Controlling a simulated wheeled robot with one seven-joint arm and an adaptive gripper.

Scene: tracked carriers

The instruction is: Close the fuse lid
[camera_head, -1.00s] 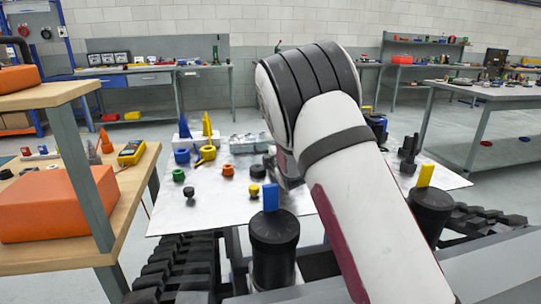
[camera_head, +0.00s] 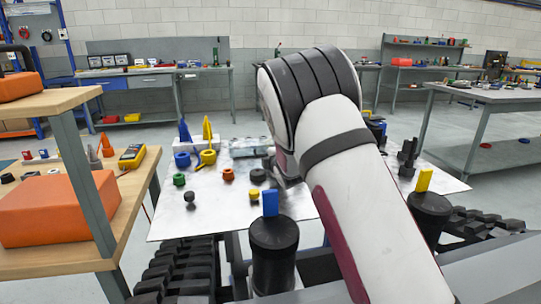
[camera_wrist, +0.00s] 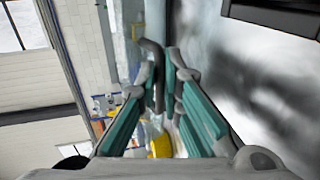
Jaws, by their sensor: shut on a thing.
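My arm fills the middle of the head view and hides most of my gripper. In the wrist view, my gripper (camera_wrist: 165,70) has its two teal-padded fingers close together at the tips. They are closed on a thin grey edge, which looks like part of the fuse lid (camera_wrist: 176,22), though its outline is unclear. In the head view, a clear grey case (camera_head: 250,147) lies at the back of the white tabletop, partly behind my arm. I cannot tell whether it belongs to the lid.
The white tabletop (camera_head: 215,222) holds several coloured rings and knobs left of my arm. Black cylinders with a blue tab (camera_head: 270,203) and a yellow tab (camera_head: 424,180) stand at the front. A wooden bench with an orange box (camera_head: 60,212) is at left.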

